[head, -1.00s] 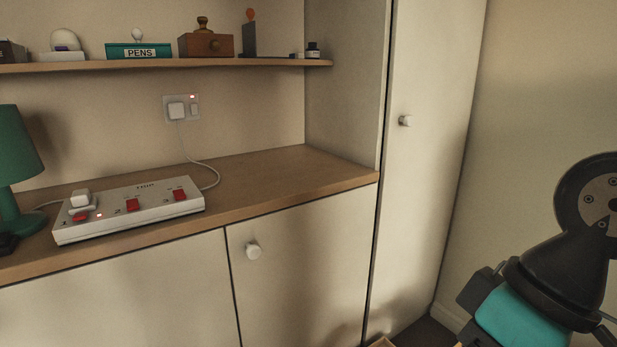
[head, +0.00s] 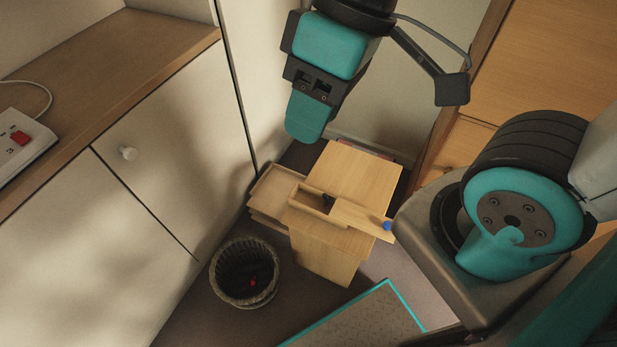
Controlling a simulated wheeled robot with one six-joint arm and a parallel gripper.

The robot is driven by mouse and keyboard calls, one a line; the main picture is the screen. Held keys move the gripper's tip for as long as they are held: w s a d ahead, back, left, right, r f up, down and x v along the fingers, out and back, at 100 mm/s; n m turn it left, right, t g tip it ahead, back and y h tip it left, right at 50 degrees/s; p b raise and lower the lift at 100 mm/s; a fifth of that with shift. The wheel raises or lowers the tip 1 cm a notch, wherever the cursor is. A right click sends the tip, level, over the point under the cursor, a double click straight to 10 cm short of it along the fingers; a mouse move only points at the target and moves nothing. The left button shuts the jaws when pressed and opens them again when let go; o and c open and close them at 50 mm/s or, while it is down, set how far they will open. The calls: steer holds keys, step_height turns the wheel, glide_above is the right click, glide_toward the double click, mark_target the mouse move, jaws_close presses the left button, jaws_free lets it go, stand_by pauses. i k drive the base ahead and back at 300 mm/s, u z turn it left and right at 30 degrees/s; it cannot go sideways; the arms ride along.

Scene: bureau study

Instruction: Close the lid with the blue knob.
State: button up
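A light wooden box (head: 300,201) sits on the low wooden unit in the middle of the head view. Its flat wooden lid (head: 358,216) is displaced to the right, and the left part of the box is open with something dark inside. The blue knob (head: 387,226) is at the lid's right end, which sticks out past the box. My gripper (head: 306,118) hangs above and behind the box, pointing down, apart from the lid and knob. One teal finger face shows; the other finger is hidden, so its opening cannot be judged.
The low wooden unit (head: 365,172) has a tray-like part (head: 268,198) sticking out at left. A wicker bin (head: 217,279) stands at its front left. Cream cupboards (head: 165,165) are at left, and a teal-edged board (head: 345,325) is in front. Space above the box looks clear.

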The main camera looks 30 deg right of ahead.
mark_target(371, 222)
steer(key=z, duration=1.05)
steer(key=k, duration=0.9)
steer(key=u, duration=0.8)
steer(key=i, duration=0.5)
steer(key=u, duration=0.05)
